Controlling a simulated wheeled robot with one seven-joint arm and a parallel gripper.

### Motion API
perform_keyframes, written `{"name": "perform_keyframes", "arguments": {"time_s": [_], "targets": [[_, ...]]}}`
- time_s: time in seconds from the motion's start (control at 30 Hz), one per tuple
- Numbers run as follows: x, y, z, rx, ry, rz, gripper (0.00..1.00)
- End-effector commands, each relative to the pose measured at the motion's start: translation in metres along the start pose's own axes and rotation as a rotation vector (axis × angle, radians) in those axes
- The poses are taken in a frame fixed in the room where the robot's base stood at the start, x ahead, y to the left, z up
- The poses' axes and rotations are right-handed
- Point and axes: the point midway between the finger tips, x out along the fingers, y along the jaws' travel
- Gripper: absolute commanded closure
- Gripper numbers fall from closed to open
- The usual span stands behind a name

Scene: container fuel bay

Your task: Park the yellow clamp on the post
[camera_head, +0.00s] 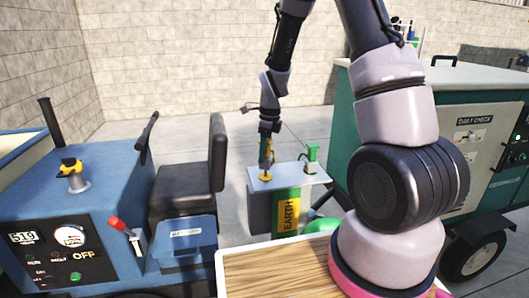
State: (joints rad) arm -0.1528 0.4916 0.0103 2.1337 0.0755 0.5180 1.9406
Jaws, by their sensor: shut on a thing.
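My gripper (267,150) is shut on a narrow yellow piece, which I take to be the yellow clamp (263,160). It is upright above the left part of the white top of a small stand (301,177). A round yellow foot (267,178) shows on the stand's top directly below it. A post there is hidden or too small to make out, and I cannot tell whether clamp and foot touch. A green clamp-like piece on a green foot (311,156) stands on the right part of the same top.
The stand's front carries an EARTH label (289,216). A blue machine with a black seat (183,182) and red-handled lever (118,224) stands at left. A green cabinet (345,130) is at right. A wooden board (265,275) lies in front. Open floor shows behind the stand.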

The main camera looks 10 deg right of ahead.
Motion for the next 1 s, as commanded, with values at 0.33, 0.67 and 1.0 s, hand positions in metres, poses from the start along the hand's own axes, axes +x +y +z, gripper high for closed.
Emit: {"name": "perform_keyframes", "arguments": {"time_s": [0.33,0.67,1.0], "targets": [[0.009,0.000,-0.001,-0.001,0.000,0.000,1.00],[0.015,0.000,-0.001,0.000,0.000,0.000,1.00],[0.016,0.000,-0.001,0.000,0.000,0.000,1.00]]}}
